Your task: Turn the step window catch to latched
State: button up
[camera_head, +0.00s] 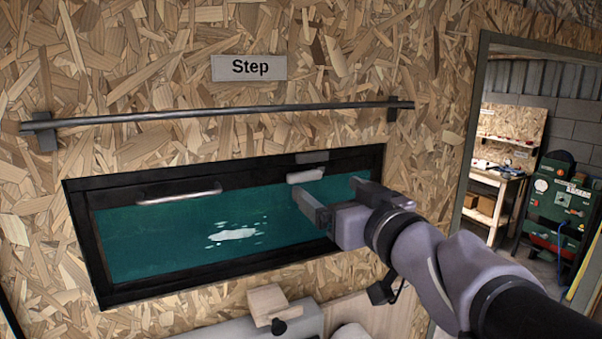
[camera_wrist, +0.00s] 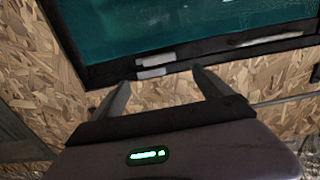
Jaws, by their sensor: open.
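The step window (camera_head: 72,225) has a black frame and a teal pane, under a "Step" sign (camera_head: 249,67). Its catch (camera_head: 307,175) is a short pale lever at the frame's top edge, lying roughly level, with a dark piece (camera_head: 312,157) just above it. My gripper (camera_head: 328,189) is open and empty in front of the window, a little below and right of the catch. In the wrist view, the catch (camera_wrist: 151,73) shows between the spread fingertips of my gripper (camera_wrist: 161,77), seemingly beyond them. I cannot tell the exact gap or whether the catch is latched.
A pale bar handle (camera_head: 179,193) sits on the window's upper frame, left of the catch. A dark rail (camera_head: 220,112) runs along the wall above. A wooden block (camera_head: 268,303) is below the window. A doorway with a workbench (camera_head: 495,190) is at right.

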aim_at(306, 173)
jog(key=x, duration=1)
jog(key=shift+s+d, duration=0.1)
jog(key=shift+s, duration=0.1)
jog(key=shift+r, duration=0.1)
jog(key=c, duration=1.4)
jog(key=shift+o, duration=0.2)
